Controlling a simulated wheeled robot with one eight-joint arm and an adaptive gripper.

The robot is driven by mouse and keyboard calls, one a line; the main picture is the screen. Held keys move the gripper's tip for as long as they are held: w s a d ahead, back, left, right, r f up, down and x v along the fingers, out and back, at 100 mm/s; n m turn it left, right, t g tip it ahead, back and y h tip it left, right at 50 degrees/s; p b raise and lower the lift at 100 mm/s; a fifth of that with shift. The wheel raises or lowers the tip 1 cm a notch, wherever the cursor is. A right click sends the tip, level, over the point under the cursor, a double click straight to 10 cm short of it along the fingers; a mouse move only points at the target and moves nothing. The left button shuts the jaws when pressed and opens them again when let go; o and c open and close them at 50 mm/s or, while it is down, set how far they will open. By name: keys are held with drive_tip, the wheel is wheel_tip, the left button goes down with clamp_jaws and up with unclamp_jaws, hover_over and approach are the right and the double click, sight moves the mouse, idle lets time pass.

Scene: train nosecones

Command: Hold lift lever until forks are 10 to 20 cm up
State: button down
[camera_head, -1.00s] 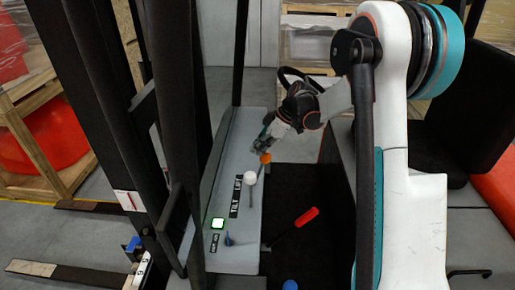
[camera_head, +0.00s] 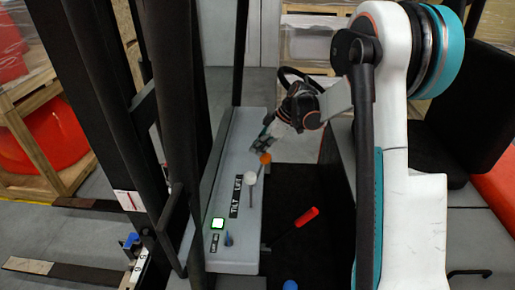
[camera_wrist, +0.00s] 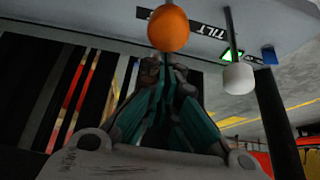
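The lift lever's orange knob (camera_head: 265,158) stands on the grey console, near the LIFT label. In the wrist view the orange knob (camera_wrist: 168,28) is just beyond my fingertips. My gripper (camera_head: 262,145) is right at the knob on its far side; its teal fingers (camera_wrist: 165,75) run close together and look shut, with the knob not between them. Whether they touch the lever I cannot tell. The forks (camera_head: 60,270) show at the lower left, by the mast, with bare floor around them; their height is hard to judge.
The white tilt knob (camera_head: 250,178) stands close to the orange one. The black mast (camera_head: 185,110) rises left of the console. Wooden crates stand behind.

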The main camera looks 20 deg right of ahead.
drive_tip(key=shift+s+d+f, duration=0.1)
drive_tip(key=shift+d, duration=0.2)
drive_tip(key=w+a+r, duration=0.1)
drive_tip(key=w+a, duration=0.1)
drive_tip(key=a, duration=0.2)
drive_tip(key=v, duration=1)
drive_tip(key=shift+s+d, duration=0.15)
drive_tip(key=shift+d, duration=0.05)
idle(0.9)
